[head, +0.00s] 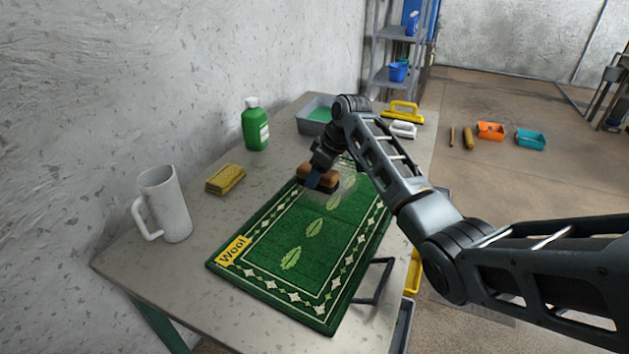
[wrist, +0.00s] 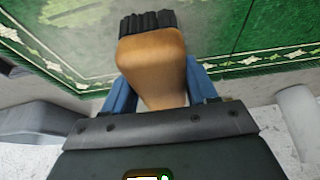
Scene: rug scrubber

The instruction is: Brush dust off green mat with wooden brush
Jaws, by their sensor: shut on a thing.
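The green mat (head: 290,245) with a white diamond border, leaf patterns and a yellow "Wool" label lies on the table. My gripper (head: 316,181) is over the far part of the mat. It is shut on the wooden brush (head: 326,172). In the wrist view the brush (wrist: 153,62) sits between my blue fingers (wrist: 160,92), its dark bristles facing the mat (wrist: 215,35). A pale greyish dust patch (head: 343,184) shows on the mat beside the brush. I cannot tell whether the bristles touch the mat. My arm hides part of the mat's far edge.
On the table (head: 190,275) are a white mug (head: 165,205), a yellow sponge (head: 225,179), a green bottle (head: 255,125), a grey basin (head: 315,115), and a yellow-handled brush (head: 404,111). A wall borders the left. Orange (head: 490,130) and teal trays (head: 530,139) lie on the floor.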

